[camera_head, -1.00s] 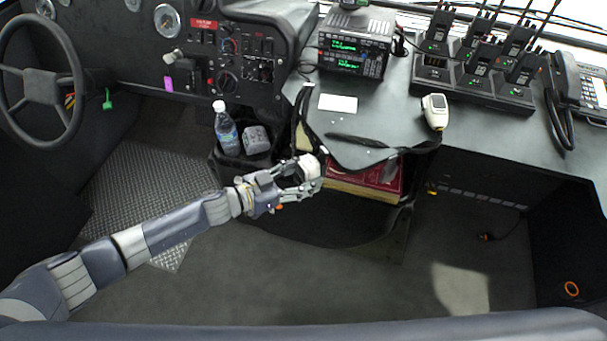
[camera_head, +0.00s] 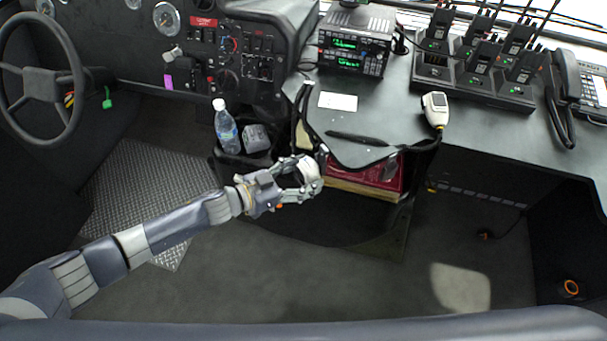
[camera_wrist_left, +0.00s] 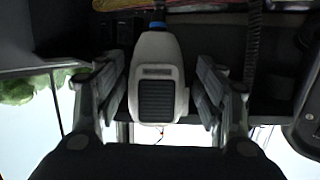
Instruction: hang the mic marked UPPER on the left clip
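A white handheld mic (camera_head: 309,171) is at the dash's front edge, partly covered by my left gripper (camera_head: 312,178). In the left wrist view the mic (camera_wrist_left: 158,85) stands centred between the fingers, its dark grille facing the camera and its cord end at the top. Narrow gaps show on both sides, so the left gripper (camera_wrist_left: 160,75) looks open around it. A second white mic (camera_head: 435,108) rests on the console's right part, apart from the gripper. I cannot read UPPER on either mic, nor make out the left clip. My right gripper is not in view.
Red binders (camera_head: 372,175) sit on a shelf just right of the gripper. A water bottle (camera_head: 226,128) stands in the bin to its left. A radio (camera_head: 355,45), a charger rack (camera_head: 475,85) and a phone (camera_head: 565,85) stand on the console. The floor below is clear.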

